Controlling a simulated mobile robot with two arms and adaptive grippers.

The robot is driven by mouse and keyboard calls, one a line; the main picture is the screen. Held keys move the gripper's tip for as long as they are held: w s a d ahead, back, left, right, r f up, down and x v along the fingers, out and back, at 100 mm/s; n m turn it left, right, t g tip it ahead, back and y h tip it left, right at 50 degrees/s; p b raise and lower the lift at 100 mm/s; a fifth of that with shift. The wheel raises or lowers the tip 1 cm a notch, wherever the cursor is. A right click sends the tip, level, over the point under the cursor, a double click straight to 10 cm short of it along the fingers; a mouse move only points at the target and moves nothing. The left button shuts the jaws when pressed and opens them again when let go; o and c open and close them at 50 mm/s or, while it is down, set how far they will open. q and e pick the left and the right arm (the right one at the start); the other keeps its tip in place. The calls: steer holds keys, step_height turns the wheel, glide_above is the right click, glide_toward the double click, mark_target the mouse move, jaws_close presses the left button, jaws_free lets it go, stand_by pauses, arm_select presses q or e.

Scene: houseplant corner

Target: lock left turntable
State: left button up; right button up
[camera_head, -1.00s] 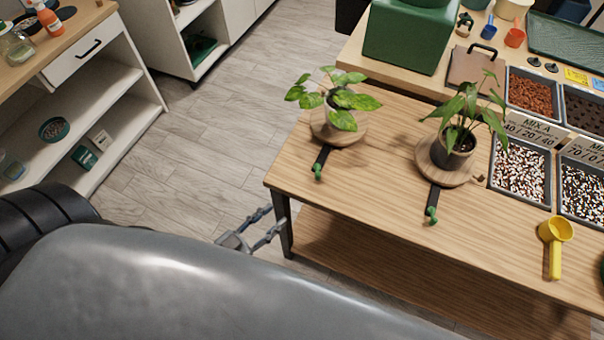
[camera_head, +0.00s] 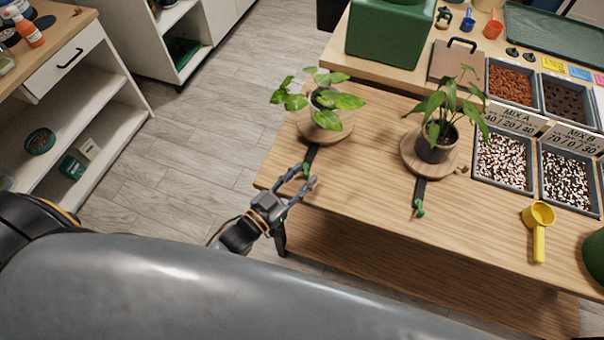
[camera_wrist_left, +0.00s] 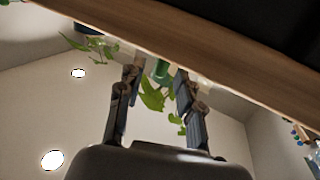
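The left turntable (camera_head: 343,134) is a round wooden disc near the table's left end, bearing a potted broad-leaved plant (camera_head: 338,101). Its black lever (camera_head: 311,156) points toward the front edge and ends in a green knob. My left gripper (camera_head: 307,176) is at the table's front left edge, its fingers apart at that knob. In the left wrist view, the green knob (camera_wrist_left: 160,70) shows between the two open fingers, partly hidden by the table edge; contact cannot be told. The right turntable (camera_head: 408,160) bears another plant, its lever (camera_head: 419,190) also pointing frontward. My right gripper is out of view.
The wooden table (camera_head: 360,193) is clear between the two levers. A yellow scoop (camera_head: 539,230) lies toward the right, below trays of potting mix (camera_head: 503,160). A green box (camera_head: 390,35) stands behind. The table edge runs close above my left gripper in its wrist view.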

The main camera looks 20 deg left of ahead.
arm_select(q)
steer(key=shift+w+d, duration=0.15)
steer(key=shift+w, duration=0.1)
jaws_close()
steer(key=shift+m+h, duration=0.3)
steer(key=shift+a+m+g+h+b, duration=0.2)
steer(key=shift+a+m+g+h, duration=0.15)
steer(key=shift+m+g+h, duration=0.4)
steer(key=shift+a+m+g+h+b, duration=0.25)
steer(key=shift+m+g+h, duration=0.2)
steer(key=shift+h, duration=0.5)
